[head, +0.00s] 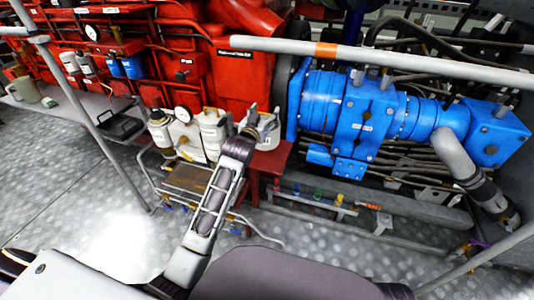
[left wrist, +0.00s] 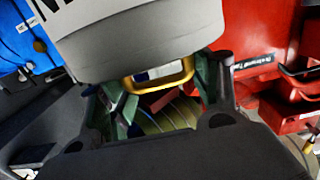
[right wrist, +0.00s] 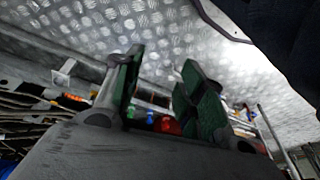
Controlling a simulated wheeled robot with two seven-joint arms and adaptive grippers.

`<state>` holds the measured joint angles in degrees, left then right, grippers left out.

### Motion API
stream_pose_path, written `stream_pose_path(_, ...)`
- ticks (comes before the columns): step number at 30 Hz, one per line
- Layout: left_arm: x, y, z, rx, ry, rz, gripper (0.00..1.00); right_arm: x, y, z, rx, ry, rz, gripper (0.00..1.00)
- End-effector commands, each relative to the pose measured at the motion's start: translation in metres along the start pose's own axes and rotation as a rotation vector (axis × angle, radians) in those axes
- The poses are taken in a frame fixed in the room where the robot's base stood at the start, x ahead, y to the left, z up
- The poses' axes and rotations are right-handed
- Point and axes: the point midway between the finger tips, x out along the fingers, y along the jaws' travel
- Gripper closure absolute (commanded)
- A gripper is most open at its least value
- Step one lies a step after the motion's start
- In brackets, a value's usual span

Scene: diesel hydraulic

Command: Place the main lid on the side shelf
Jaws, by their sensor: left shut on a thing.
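My left gripper (head: 250,130) is at the white-grey canister (head: 265,132) beside the blue machine. In the left wrist view its green-padded fingers (left wrist: 160,85) are shut on a yellow handle (left wrist: 160,76). The handle sits at the lower edge of a large pale grey round body (left wrist: 135,40) with part of a dark letter showing. I take this to be the main lid; whether it is apart from the canister cannot be told. A grey side shelf (head: 75,100) runs along the red engine at the left. My right gripper (right wrist: 163,60) is open and empty.
A mug (head: 27,90) and a black tray (head: 118,126) are on the side shelf. A metal rail (head: 340,52) crosses above the blue machine (head: 355,110). Coloured valves (head: 317,193) sit low in front.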

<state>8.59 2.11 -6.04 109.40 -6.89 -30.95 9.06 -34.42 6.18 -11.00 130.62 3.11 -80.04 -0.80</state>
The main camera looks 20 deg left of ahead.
Motion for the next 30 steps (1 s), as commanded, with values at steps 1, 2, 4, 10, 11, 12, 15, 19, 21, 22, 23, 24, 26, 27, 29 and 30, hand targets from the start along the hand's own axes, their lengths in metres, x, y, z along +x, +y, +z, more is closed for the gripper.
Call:
stream_pose_path(1,0.000,0.000,0.001,0.000,0.001,0.000,0.89,0.000,0.000,0.000,0.000,0.002,0.000,0.60)
stream_pose_path(2,0.000,0.000,0.003,0.000,0.001,0.000,0.89,-0.001,0.000,0.000,0.000,0.003,-0.001,0.60)
stream_pose_path(4,0.000,0.000,0.009,0.000,0.001,0.000,0.89,-0.002,-0.001,-0.001,-0.001,0.007,-0.002,0.60)
stream_pose_path(10,0.002,0.000,0.034,-0.001,0.001,0.000,0.89,-0.011,-0.003,-0.003,-0.002,0.026,-0.007,0.60)
stream_pose_path(11,0.002,0.000,0.037,-0.001,0.001,0.000,0.89,-0.013,-0.003,-0.004,-0.002,0.030,-0.008,0.60)
stream_pose_path(12,0.002,0.000,0.042,-0.001,0.000,0.000,0.89,-0.015,-0.004,-0.005,-0.003,0.035,-0.009,0.60)
stream_pose_path(15,0.002,0.000,0.048,-0.001,0.001,0.000,0.89,-0.019,-0.004,-0.008,-0.003,0.046,-0.010,0.60)
stream_pose_path(19,0.002,0.000,0.049,-0.001,0.003,0.000,0.89,-0.025,-0.005,-0.011,-0.003,0.056,-0.011,0.60)
stream_pose_path(21,0.002,0.000,0.049,-0.001,0.003,0.000,0.89,-0.025,-0.005,-0.010,-0.003,0.055,-0.012,0.60)
stream_pose_path(22,0.002,0.000,0.049,-0.001,0.002,0.000,0.89,-0.025,-0.005,-0.010,-0.003,0.054,-0.012,0.60)
stream_pose_path(23,0.002,0.000,0.049,-0.001,0.002,0.000,0.89,-0.024,-0.005,-0.010,-0.003,0.053,-0.012,0.60)
stream_pose_path(24,0.002,0.000,0.049,-0.001,0.002,0.000,0.89,-0.024,-0.005,-0.009,-0.003,0.051,-0.012,0.60)
stream_pose_path(26,0.002,0.000,0.049,-0.001,0.002,0.000,0.89,-0.023,-0.005,-0.008,-0.003,0.049,-0.012,0.60)
stream_pose_path(27,0.002,0.000,0.050,-0.001,0.002,0.000,0.89,-0.022,-0.005,-0.008,-0.004,0.048,-0.013,0.60)
stream_pose_path(29,0.002,0.000,0.053,-0.001,0.002,0.000,0.89,-0.021,-0.005,-0.007,-0.004,0.047,-0.013,0.60)
stream_pose_path(30,0.003,0.000,0.056,-0.001,0.001,0.000,0.89,-0.020,-0.006,-0.007,-0.004,0.048,-0.014,0.60)
